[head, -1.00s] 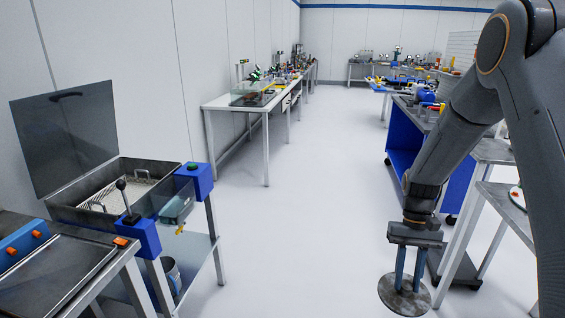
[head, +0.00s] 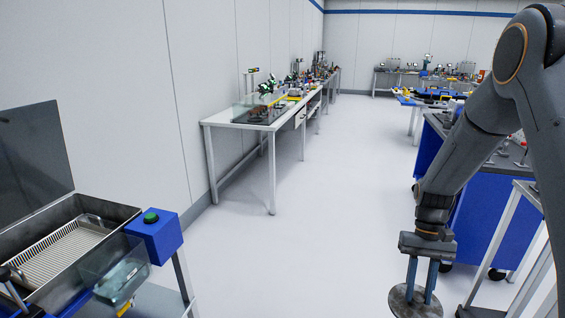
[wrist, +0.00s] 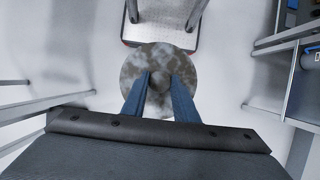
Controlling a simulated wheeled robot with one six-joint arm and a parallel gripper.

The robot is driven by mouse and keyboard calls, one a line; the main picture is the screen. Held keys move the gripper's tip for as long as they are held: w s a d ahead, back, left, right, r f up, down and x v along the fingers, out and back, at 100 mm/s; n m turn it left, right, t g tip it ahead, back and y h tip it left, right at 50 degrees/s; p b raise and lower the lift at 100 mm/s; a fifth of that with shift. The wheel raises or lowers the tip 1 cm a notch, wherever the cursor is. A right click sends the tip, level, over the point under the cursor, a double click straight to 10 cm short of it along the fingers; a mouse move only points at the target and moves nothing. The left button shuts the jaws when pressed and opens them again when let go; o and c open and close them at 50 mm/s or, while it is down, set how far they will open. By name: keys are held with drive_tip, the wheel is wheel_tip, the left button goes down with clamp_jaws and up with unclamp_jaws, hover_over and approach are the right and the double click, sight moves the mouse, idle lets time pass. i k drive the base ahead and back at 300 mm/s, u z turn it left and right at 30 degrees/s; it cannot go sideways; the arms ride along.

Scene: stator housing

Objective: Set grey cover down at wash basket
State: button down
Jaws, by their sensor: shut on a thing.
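The grey cover (head: 400,304) is a round, mottled metal disc. My gripper (head: 421,280) is shut on it and holds it above the floor at the lower right of the head view. In the wrist view the cover (wrist: 148,65) lies between and beyond the two blue fingers (wrist: 160,90). The wash basket (head: 75,252) is a light wire tray inside an open metal washer at the lower left. My gripper is far to the right of the basket. The basket is not visible in the wrist view.
The washer's dark lid (head: 32,155) stands raised at its back. A blue box with a green button (head: 153,232) sits at its right corner. A long white workbench (head: 250,122) runs along the left wall. A blue cabinet (head: 480,215) stands at right. The floor (head: 300,240) between is clear.

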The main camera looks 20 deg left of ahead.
sight(66, 257)
drive_tip(key=u, duration=0.5)
drive_tip(key=i, duration=1)
drive_tip(key=u, duration=1.6)
drive_tip(key=i, duration=0.55)
drive_tip(key=u, duration=0.5)
